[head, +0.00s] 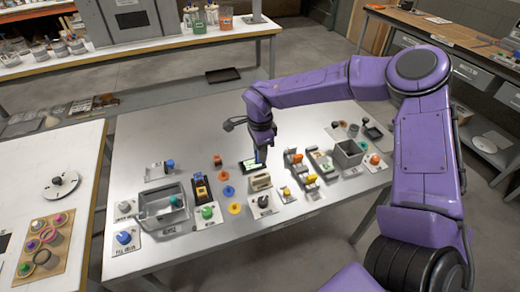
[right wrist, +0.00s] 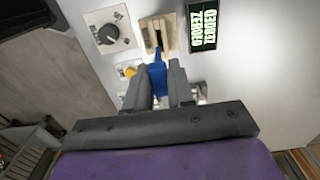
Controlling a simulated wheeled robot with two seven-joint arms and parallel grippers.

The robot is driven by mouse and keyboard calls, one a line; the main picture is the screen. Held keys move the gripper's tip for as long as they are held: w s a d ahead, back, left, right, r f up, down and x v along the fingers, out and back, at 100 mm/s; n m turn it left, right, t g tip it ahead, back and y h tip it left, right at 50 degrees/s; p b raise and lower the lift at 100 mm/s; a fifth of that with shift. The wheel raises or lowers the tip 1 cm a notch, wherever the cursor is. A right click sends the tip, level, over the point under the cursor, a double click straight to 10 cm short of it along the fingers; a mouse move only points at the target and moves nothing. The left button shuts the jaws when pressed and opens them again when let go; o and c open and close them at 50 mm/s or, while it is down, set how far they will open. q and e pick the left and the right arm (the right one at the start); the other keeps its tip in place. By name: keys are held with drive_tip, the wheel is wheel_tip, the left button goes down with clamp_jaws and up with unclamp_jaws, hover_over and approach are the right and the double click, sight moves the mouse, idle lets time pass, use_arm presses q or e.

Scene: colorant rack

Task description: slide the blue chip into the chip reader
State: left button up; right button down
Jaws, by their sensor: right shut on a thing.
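My right gripper (head: 261,157) is over the middle of the table, just behind the cream chip reader (head: 260,181) in the head view. In the right wrist view the gripper (right wrist: 160,78) is shut on the blue chip (right wrist: 157,72), which sticks out between the fingertips. The chip's tip points at the chip reader (right wrist: 154,33), a cream block with a dark slot. The tip overlaps the reader's near edge in this view; I cannot tell whether they touch. The gripper hides the chip in the head view. My left gripper is not in view.
A dark display with green text (right wrist: 203,27) stands beside the reader. A plate with a black knob (right wrist: 112,31) is on its other side. A grey bin (head: 163,205) stands left, another grey bin (head: 348,154) right. The table's front strip (head: 235,250) is mostly clear.

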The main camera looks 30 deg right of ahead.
wheel_tip(320, 180, down, 5)
drive_tip(key=b, duration=0.2)
drive_tip(key=shift+f+b, duration=0.2)
drive_tip(key=shift+b, duration=0.15)
drive_tip(key=shift+p, duration=0.35)
drive_tip(key=shift+p, duration=0.4)
idle(1.0)
drive_tip(key=shift+f+b, duration=0.95)
drive_tip(key=shift+f, duration=0.9)
drive_tip(key=c, duration=0.9)
unclamp_jaws()
